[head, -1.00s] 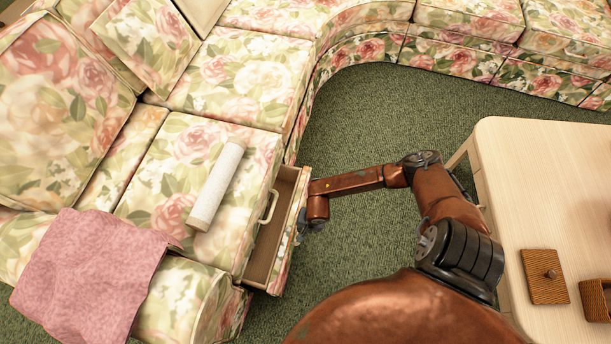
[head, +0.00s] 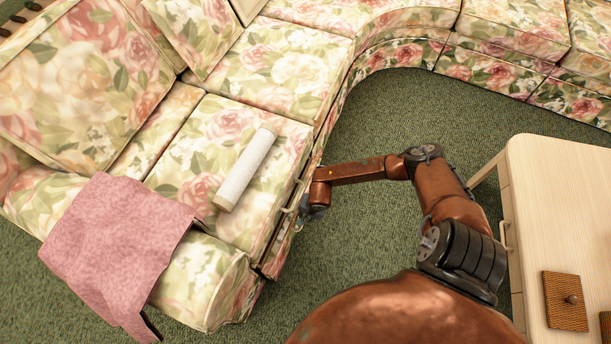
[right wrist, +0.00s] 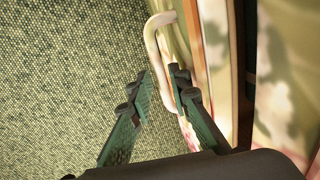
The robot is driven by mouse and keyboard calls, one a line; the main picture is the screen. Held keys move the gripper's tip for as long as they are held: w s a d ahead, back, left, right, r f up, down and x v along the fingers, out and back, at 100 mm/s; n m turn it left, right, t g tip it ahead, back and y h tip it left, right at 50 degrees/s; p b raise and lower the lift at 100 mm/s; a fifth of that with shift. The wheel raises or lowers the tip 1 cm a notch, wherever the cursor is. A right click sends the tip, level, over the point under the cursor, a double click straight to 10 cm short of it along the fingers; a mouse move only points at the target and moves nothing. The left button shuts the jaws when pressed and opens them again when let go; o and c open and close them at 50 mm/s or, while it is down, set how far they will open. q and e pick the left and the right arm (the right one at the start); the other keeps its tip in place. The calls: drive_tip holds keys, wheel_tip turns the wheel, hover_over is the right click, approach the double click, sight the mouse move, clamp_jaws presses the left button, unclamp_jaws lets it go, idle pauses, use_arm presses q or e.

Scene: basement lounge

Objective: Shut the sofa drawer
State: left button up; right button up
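The sofa drawer (head: 276,247) has a floral front and sits at the base of the floral sofa (head: 240,125). In the head view it is nearly flush, with a thin gap at its top. In the right wrist view its front (right wrist: 185,42) stands slightly out, with a narrow wooden strip behind it. Its pale loop handle (right wrist: 161,60) faces the carpet. My right gripper (head: 309,216) is at the handle. In the right wrist view its fingers (right wrist: 156,88) are apart, the right one between handle and front, the left one outside, not closed on it. My left gripper is out of view.
A white cylinder (head: 245,170) lies on the seat above the drawer. A pink cloth (head: 115,245) drapes over the sofa's near end. Green carpet (head: 400,120) lies open between.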

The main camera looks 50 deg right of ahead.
drive_tip(key=shift+o, duration=0.9)
drive_tip(key=shift+r, duration=0.15)
wheel_tip(320, 180, up, 12)
drive_tip(key=s, duration=0.2)
drive_tip(key=shift+d+f, duration=0.2)
